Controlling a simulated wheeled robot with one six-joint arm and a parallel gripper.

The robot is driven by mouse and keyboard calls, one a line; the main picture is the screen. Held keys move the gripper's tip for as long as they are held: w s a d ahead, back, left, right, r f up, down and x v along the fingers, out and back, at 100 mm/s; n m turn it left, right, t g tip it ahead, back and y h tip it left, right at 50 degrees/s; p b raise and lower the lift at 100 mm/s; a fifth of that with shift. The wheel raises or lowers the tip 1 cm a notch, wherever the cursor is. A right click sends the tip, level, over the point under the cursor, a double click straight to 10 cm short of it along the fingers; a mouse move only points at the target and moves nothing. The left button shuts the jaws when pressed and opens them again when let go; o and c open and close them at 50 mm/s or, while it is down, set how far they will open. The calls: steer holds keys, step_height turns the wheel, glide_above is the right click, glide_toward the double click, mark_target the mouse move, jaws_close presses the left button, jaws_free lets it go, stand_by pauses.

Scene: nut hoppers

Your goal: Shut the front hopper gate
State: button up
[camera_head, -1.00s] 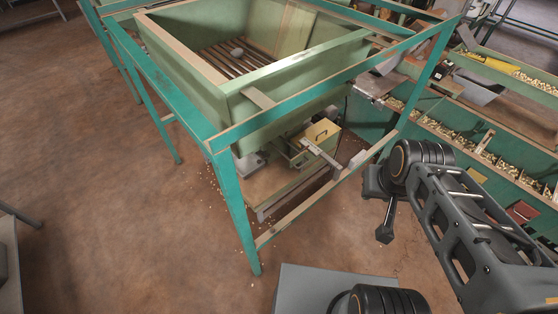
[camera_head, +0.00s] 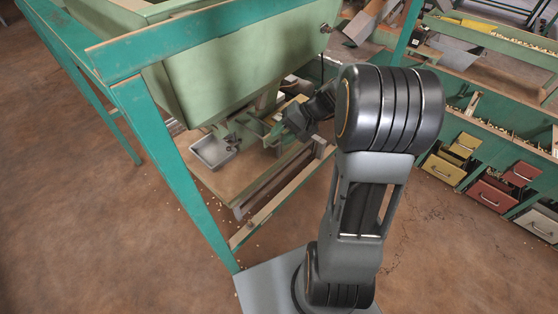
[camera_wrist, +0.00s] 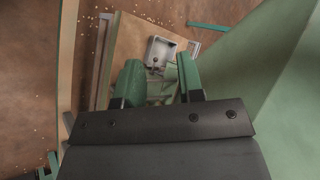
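The front hopper (camera_head: 235,65) is a pale green bin in a teal frame, seen from above at an angle. Under its spout are green metal parts (camera_head: 240,130); I cannot make out the gate clearly or tell how far it is open. A grey metal tray (camera_head: 213,152) sits on the wooden shelf below the spout. My gripper (camera_head: 272,134) reaches in under the hopper, just right of these parts. In the wrist view my gripper (camera_wrist: 158,76) has its two green fingers spread apart, with the tray (camera_wrist: 161,52) beyond them and nothing clearly held.
The teal frame's post (camera_head: 163,165) and top rail (camera_head: 200,35) stand close around the work area. The hopper wall (camera_wrist: 265,60) is close on the right in the wrist view. A bench with nut troughs and coloured drawers (camera_head: 490,192) stands at right. Nuts lie scattered on the floor.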

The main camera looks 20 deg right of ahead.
steer(key=w+d+f+m+t+y+b, duration=0.2)
steer(key=w+d+f+t+b, duration=0.25)
steer(key=f, duration=0.55)
steer(key=m+t+b, duration=0.2)
steer(key=t+b, duration=0.1)
steer(key=b, duration=0.3)
glide_toward(279, 143)
steer(key=shift+t+y, duration=0.25)
steer(key=shift+y, duration=0.25)
steer(key=b+x, duration=0.1)
steer(key=x, duration=0.2)
steer(key=b+x, duration=0.1)
steer(key=x, duration=0.2)
steer(key=f+b+x, duration=0.1)
steer(key=x, duration=0.3)
steer(key=shift+w+d+f+b, duration=0.15)
steer(key=shift+w+d+b, duration=0.1)
steer(key=shift+b, duration=0.1)
jaws_close()
